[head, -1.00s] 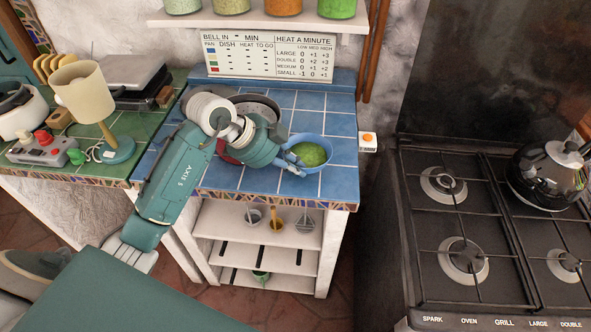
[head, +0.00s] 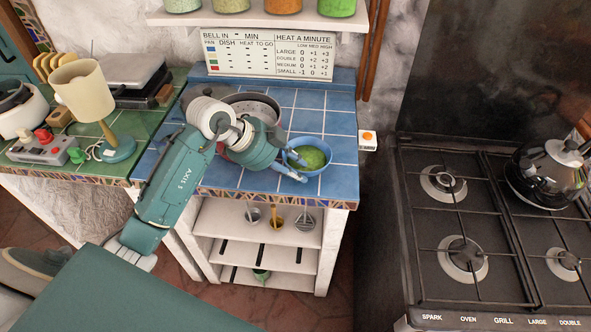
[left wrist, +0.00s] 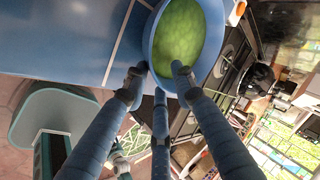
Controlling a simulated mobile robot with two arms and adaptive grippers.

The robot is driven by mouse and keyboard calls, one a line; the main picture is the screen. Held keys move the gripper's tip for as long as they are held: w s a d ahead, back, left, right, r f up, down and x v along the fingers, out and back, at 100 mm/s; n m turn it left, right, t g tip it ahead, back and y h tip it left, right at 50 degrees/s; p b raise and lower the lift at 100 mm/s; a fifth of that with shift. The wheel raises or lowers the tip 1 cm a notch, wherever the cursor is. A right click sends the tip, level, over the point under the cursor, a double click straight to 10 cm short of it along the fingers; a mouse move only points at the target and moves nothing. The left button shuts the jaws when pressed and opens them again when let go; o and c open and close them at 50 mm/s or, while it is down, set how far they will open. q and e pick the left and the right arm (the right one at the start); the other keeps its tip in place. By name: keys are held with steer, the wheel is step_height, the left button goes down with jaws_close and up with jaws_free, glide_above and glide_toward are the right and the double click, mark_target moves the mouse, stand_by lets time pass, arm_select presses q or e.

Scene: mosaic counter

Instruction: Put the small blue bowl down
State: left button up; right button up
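The small blue bowl (head: 325,165), with green contents (head: 309,157), sits upright on the blue tiled counter (head: 340,125) near its front right corner. It also shows at the top of the left wrist view (left wrist: 151,45). My left gripper (head: 294,166) is at the bowl's left front rim. Its fingers (left wrist: 158,82) are spread apart, one reaching over the rim above the green contents and the others outside the bowl. I cannot tell whether any finger still touches the rim. My right gripper is not in view.
A dark pan (head: 252,104) stands behind my left arm. A small box with an orange button (head: 368,139) is on the wall to the right. The stove (head: 450,210) with a kettle (head: 548,170) is further right. Blue tiles behind the bowl are clear.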

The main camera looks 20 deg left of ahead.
arm_select(q)
steer(key=b+v, duration=0.1)
steer(key=v, duration=1)
steer(key=shift+r, duration=0.25)
steer(key=shift+s+a, duration=0.15)
